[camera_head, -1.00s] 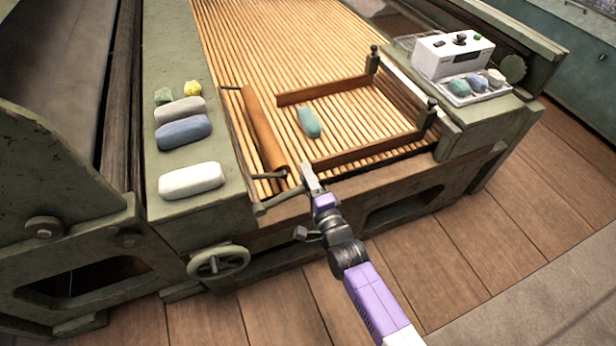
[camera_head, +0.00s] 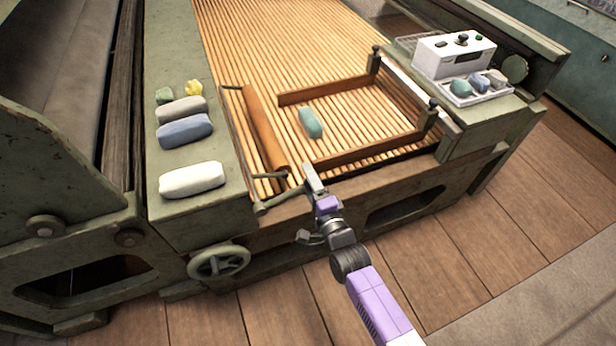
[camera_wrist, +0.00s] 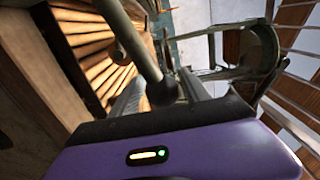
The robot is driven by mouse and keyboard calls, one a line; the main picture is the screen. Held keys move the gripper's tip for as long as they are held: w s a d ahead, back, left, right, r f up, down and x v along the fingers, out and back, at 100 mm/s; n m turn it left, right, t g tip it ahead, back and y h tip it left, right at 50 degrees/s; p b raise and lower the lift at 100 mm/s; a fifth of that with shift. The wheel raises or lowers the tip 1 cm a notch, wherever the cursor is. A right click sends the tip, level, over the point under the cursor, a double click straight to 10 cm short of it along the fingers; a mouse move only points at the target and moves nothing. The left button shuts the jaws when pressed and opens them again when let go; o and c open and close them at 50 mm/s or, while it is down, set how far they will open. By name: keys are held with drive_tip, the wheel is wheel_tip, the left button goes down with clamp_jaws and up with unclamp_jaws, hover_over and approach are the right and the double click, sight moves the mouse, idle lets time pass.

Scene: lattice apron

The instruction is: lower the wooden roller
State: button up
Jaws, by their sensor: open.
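The wooden roller (camera_head: 262,130) is a brown cylinder lying lengthwise along the left side of the slatted wooden bed in the head view. A metal lever with a dark knob is joined near its front end. My gripper (camera_head: 309,176) is at the front edge of the bed, just right of the roller's front end. In the wrist view my gripper (camera_wrist: 165,90) is open, and a grey rod with a round dark end (camera_wrist: 150,65) reaches between or in front of its fingers. I cannot tell whether they touch it.
A teal bundle (camera_head: 311,122) lies on the slats inside a wooden frame (camera_head: 365,154). Several wrapped bundles rest on the green left ledge (camera_head: 215,150). A white control box (camera_head: 453,55) and a tray stand at the right. A handwheel (camera_head: 219,262) sticks out in front.

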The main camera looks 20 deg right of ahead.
drive_tip(key=s, duration=0.7)
idle(0.4)
drive_tip(key=s+d+r+n+g+p, duration=0.1)
drive_tip(key=s+r+n+p, duration=0.3)
drive_tip(key=s, duration=0.7)
drive_tip(key=s+r+n+g+p, duration=0.1)
drive_tip(key=s+r+n, duration=0.3)
drive_tip(key=s, duration=0.7)
drive_tip(key=s+r+n+g+p, duration=0.1)
drive_tip(key=s+r+n+p, duration=0.2)
drive_tip(key=s+r+n, duration=0.7)
drive_tip(key=s+r, duration=0.4)
drive_tip(key=r, duration=0.1)
drive_tip(key=shift+s+a+r, duration=0.15)
drive_tip(key=shift+s+r, duration=0.05)
drive_tip(key=shift+s, duration=0.15)
